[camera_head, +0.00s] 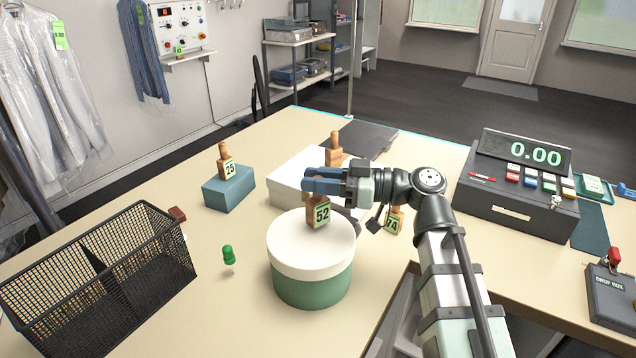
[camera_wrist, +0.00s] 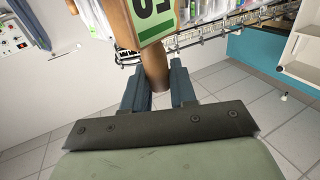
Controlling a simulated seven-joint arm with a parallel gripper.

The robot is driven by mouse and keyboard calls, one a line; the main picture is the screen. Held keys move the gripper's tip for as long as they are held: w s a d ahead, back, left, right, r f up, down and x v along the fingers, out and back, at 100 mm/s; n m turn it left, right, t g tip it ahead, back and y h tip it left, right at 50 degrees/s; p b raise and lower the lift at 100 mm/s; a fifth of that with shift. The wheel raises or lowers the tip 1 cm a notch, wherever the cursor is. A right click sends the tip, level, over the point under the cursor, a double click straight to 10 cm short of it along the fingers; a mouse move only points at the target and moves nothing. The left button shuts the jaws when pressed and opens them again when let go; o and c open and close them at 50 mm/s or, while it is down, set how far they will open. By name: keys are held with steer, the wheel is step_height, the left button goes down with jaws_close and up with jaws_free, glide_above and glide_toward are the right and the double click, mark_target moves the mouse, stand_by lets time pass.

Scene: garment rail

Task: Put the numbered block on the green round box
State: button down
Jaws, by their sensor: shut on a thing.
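My gripper (camera_head: 322,184) is shut on the handle of a wooden block (camera_head: 320,215) with a green-edged label reading 52. The block is upright, over the white lid of the green round box (camera_head: 312,285); I cannot tell whether its base touches the lid. In the wrist view, the blue fingers (camera_wrist: 160,88) close around the round wooden handle, with the block (camera_wrist: 152,18) and part of its label at the top edge. The box is not seen in the wrist view.
Block 25 (camera_head: 227,164) stands on a blue box (camera_head: 229,190). Another block (camera_head: 334,150) stands by a white box (camera_head: 290,180); block 74 (camera_head: 394,221) is partly hidden by my arm. A green peg (camera_head: 229,256), a wire basket (camera_head: 100,285) and a cash register (camera_head: 513,185) are nearby.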

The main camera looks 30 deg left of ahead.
steer(key=shift+f, duration=0.4)
steer(key=c, duration=0.9)
jaws_free()
steer(key=shift+f, duration=0.15)
steer(key=shift+w+d, duration=0.1)
steer(key=shift+d, duration=0.1)
steer(key=v, duration=1.1)
steer(key=shift+d, duration=0.3)
